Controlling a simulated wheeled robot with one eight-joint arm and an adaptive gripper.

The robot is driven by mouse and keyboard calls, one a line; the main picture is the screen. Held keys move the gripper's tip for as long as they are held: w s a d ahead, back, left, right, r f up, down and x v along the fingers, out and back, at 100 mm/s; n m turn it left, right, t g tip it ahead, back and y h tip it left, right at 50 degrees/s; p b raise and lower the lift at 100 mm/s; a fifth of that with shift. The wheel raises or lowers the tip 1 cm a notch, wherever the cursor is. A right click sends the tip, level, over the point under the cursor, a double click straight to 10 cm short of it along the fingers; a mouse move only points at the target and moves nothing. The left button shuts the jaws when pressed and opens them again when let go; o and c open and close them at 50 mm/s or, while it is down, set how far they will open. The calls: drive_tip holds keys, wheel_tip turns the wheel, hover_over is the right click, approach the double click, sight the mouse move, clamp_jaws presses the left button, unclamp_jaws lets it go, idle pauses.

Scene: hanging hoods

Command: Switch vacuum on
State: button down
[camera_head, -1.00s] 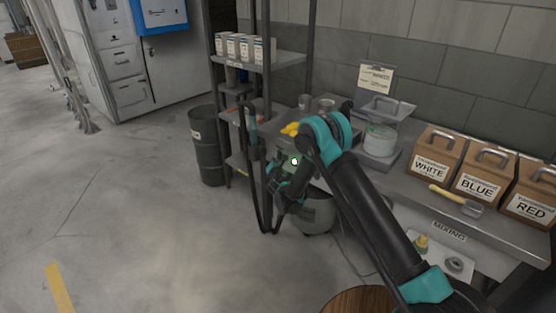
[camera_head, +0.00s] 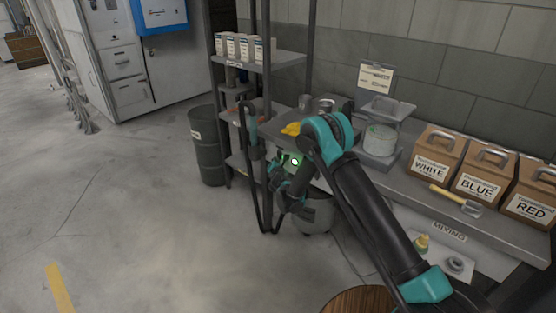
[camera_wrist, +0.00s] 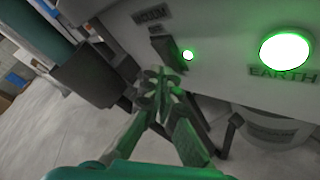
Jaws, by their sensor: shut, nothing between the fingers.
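In the wrist view, a pale panel (camera_wrist: 225,25) carries a label reading VACUUM (camera_wrist: 152,14). A dark switch (camera_wrist: 162,48) sits below the label, with a small lit light (camera_wrist: 187,55) beside it. A large green light (camera_wrist: 286,50) above the word EARTH glows at the right. My gripper (camera_wrist: 167,82) is shut and empty, its tips just below the switch in the picture; I cannot tell whether they touch it. In the head view, my gripper (camera_head: 275,172) is at the front of the bench, near a green-lit spot (camera_head: 295,161).
A dark hose (camera_head: 262,205) hangs left of my gripper. In the wrist view a dark cylinder (camera_wrist: 90,73) stands close on the left. A grey bucket (camera_head: 318,218) is below the bench. A shelf rack (camera_head: 268,58) and a dark bin (camera_head: 205,150) stand left; open floor lies further left.

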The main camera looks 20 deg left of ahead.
drive_tip(key=shift+s, duration=0.1)
idle(0.3)
drive_tip(key=shift+s+a, duration=0.25)
drive_tip(key=shift+s, duration=0.3)
drive_tip(key=shift+r, duration=0.1)
drive_tip(key=shift+s+a+r, duration=0.1)
drive_tip(key=shift+s+a, duration=0.2)
drive_tip(key=shift+s, duration=0.45)
drive_tip(key=shift+s+a+r, duration=0.1)
drive_tip(key=shift+s+a, duration=0.25)
drive_tip(key=shift+s, duration=0.45)
drive_tip(key=shift+s+a+r, duration=0.1)
drive_tip(key=shift+s+a, duration=0.2)
drive_tip(key=shift+s, duration=0.45)
